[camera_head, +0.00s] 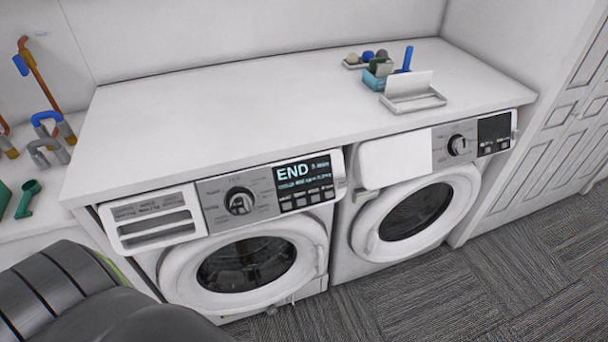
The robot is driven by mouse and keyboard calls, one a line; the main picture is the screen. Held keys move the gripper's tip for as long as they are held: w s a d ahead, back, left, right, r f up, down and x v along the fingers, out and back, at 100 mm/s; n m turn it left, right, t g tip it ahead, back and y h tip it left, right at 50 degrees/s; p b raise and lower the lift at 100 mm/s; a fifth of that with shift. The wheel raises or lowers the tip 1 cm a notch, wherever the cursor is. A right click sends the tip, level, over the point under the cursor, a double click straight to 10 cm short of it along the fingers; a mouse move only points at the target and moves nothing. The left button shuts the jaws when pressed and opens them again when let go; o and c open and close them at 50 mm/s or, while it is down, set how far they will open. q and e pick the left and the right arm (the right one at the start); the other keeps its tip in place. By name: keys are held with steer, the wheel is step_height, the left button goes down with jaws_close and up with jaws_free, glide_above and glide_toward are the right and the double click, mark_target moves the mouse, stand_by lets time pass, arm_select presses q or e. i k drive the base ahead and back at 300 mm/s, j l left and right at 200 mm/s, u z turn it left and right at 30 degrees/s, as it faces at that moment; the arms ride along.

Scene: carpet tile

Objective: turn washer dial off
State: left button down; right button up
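A white front-loading machine (300,228) stands under the counter on the left, its round door shut. Its dark dial (239,201) sits on the grey panel, left of a lit display (303,180) that reads END. The dial's exact setting is too small to read. A second white machine (366,232) stands to its right, with its own dial (458,145) and a dark display (494,133). Which one is the washer is not labelled legibly. Neither of my grippers is in view; nothing touches either dial.
The white countertop (220,120) is mostly clear. A small caddy (376,80) and a white tray (414,102) stand at its right. A dark rounded shape fills the bottom left. Grey carpet tile (540,270) is open at the right, beside panelled cabinet doors (560,130).

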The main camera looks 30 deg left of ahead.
mark_target(241, 203)
steer(key=u, duration=1.45)
